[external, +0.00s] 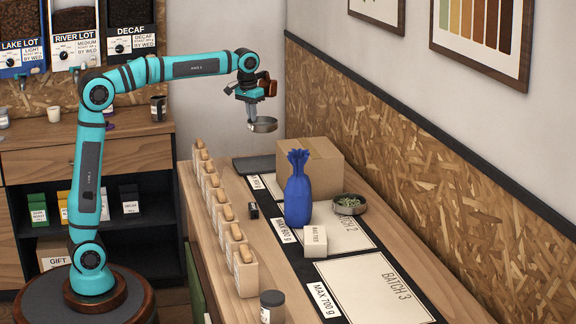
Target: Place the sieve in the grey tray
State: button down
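The sieve (263,125), a shallow round grey metal pan, hangs in the air below my gripper (250,100). My gripper points down and appears shut on the sieve's handle; the fingertips are small and partly hidden at this distance. A flat dark grey piece at the far end of the counter (254,164) looks like the grey tray; its inside cannot be made out. The sieve is above it and apart from it.
A cardboard box (312,163) stands right of the tray. A blue tied bag (298,190), a small white box (314,241) and a dark bowl of green beans (349,205) stand nearer. The batch 3 mat (375,289) is clear.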

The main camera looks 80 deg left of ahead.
send_near(254, 162)
jog(key=f, duration=0.5)
jog(key=shift+w+a, duration=0.3)
jog(key=c, duration=1.6)
grip_release()
jog(key=r, duration=0.4)
jog(key=s+r, duration=0.1)
jog(key=r, duration=0.7)
jog(key=shift+s+d, duration=0.2)
jog(key=shift+d, duration=0.1)
